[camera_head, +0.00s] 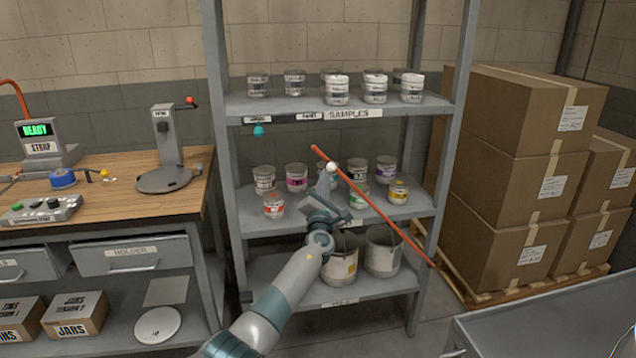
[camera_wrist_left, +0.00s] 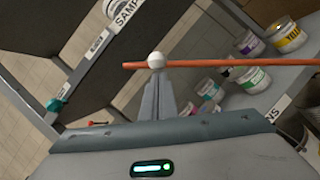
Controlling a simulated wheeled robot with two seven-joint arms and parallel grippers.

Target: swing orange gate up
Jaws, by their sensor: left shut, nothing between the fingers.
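The orange gate (camera_head: 385,218) is a thin bar slanting across the front of the shelf rack, from a low right end near the right post up to a free end at upper left. It carries a white ball (camera_head: 331,168) near the free end. In the left wrist view the bar (camera_wrist_left: 230,63) runs sideways, with the white ball (camera_wrist_left: 156,60) just beyond my fingertips. My left gripper (camera_head: 327,182) is shut and empty, its tips right below the ball. I cannot tell whether they touch it. My right gripper is in neither view.
A teal knob (camera_head: 258,131) sits at the rack's upper left, under the SAMPLES shelf (camera_head: 300,106). Paint cans (camera_head: 297,178) stand behind the bar on the middle shelf. Cardboard boxes (camera_head: 500,180) are stacked at right; a wooden workbench (camera_head: 120,195) is at left.

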